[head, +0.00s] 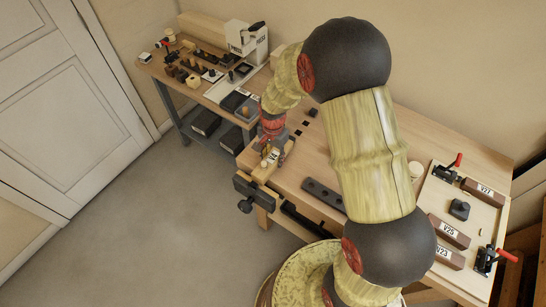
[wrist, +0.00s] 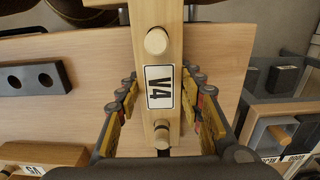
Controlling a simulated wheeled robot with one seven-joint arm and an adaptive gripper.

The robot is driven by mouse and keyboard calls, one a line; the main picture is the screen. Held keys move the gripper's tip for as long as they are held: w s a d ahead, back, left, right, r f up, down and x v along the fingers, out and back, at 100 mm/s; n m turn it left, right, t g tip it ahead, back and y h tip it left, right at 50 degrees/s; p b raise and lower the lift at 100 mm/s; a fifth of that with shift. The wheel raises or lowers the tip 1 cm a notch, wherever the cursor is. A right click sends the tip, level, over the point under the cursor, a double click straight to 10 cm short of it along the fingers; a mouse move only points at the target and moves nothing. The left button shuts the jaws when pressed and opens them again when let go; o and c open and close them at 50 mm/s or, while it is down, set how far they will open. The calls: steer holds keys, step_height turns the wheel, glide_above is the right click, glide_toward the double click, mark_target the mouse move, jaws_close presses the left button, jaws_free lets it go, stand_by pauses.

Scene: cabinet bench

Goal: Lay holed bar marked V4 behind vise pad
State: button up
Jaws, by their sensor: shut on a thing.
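The pale wooden bar marked V4 (wrist: 159,65) runs lengthwise through the middle of the wrist view, with its label up and round wooden pegs in line with the label. My gripper (wrist: 164,88) is shut on it, with the fingers on both long sides. In the head view my gripper (head: 270,142) points down at the bench's left end, near the dark vise (head: 250,190) on the front edge. I cannot tell whether the bar touches anything below. The vise pad is not clearly made out.
A dark holed bar (head: 323,194) lies on the bench, also in the wrist view (wrist: 33,78). Another labelled wooden piece (wrist: 40,157) is at the lower left there. A tray (head: 437,188) with brown labelled blocks and red-handled clamps lies right. A cluttered side bench (head: 205,93) stands behind.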

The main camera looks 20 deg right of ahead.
steer(key=shift+f, duration=0.1)
stand_by(0.7)
steer(key=o, duration=1.5)
steer(key=shift+o, duration=0.8)
steer(key=shift+r+p, duration=2.5)
steer(key=shift+r, duration=1)
